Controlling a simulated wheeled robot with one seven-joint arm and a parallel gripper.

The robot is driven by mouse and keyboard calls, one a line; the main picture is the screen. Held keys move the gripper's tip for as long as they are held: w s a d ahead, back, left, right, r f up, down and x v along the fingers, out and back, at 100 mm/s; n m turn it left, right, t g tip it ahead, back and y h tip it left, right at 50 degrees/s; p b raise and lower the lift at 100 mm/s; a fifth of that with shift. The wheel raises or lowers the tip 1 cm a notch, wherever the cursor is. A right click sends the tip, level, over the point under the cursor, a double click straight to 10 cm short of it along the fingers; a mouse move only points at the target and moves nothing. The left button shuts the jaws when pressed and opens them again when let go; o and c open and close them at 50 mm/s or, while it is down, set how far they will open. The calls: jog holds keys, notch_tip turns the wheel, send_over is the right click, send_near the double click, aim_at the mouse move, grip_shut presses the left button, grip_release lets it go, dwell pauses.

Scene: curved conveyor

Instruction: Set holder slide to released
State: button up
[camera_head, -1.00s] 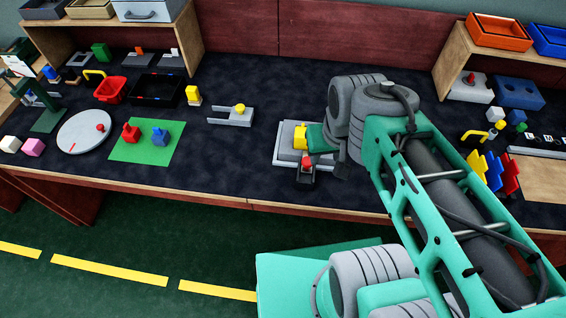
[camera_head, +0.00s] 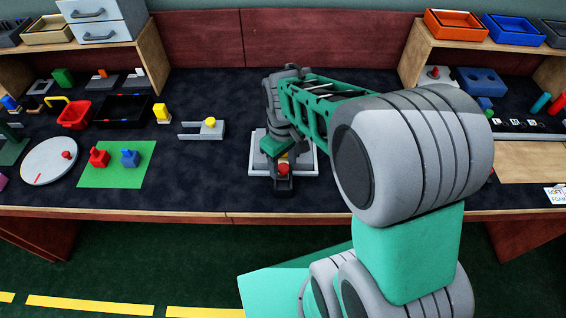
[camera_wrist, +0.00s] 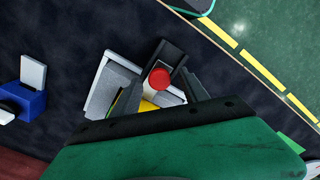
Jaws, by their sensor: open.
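The holder is a pale plate (camera_head: 308,160) at the front of the dark table, with a yellow block (camera_head: 283,158) and a dark slide (camera_head: 283,184) bearing a red knob (camera_head: 283,169). In the wrist view the plate (camera_wrist: 98,92), red knob (camera_wrist: 159,77), dark slide (camera_wrist: 170,56) and part of the yellow block (camera_wrist: 148,107) show. My gripper (camera_head: 274,148) is over the holder. In the wrist view its open grey fingers (camera_wrist: 156,86) lie either side of the red knob. I cannot tell whether they touch it. My palm hides part of the holder.
A grey forked fixture with a yellow knob (camera_head: 209,126) stands to the left. Farther left are a green mat (camera_head: 117,176) and a round white dial (camera_head: 46,164). A blue block (camera_wrist: 33,99) shows left in the wrist view. Dark tabletop between fixture and holder is clear.

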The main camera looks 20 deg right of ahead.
jog(key=shift+f, duration=0.1)
jog(key=shift+c, duration=0.2)
grip_shut()
dwell(1.1)
